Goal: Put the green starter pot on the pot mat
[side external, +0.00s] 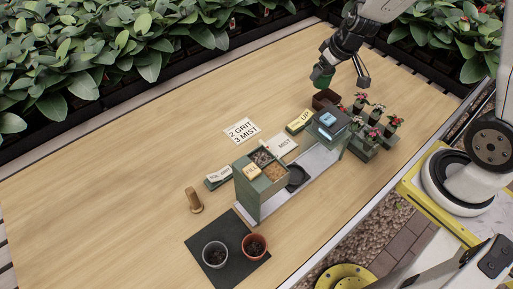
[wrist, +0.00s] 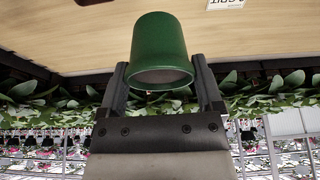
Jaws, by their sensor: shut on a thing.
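The green starter pot (wrist: 161,50) is between the two fingers of my gripper (wrist: 163,80) in the wrist view, its wider rim towards the palm. In the side view the green pot (side external: 321,77) is partly hidden by my gripper (side external: 343,72), which is shut on it above the far right of the table. The pot appears clear of the tabletop. The dark pot mat (side external: 226,224) lies at the near edge, far from my gripper. A grey pot (side external: 215,255) and a terracotta pot (side external: 254,246) stand on it.
A brown box (side external: 325,99) sits just below my gripper, beside several small flowering pots (side external: 373,130). A green bench unit (side external: 262,195) with bins and a dark-topped box stands mid-table. A wooden peg (side external: 194,201) stands left of it. The left tabletop is clear.

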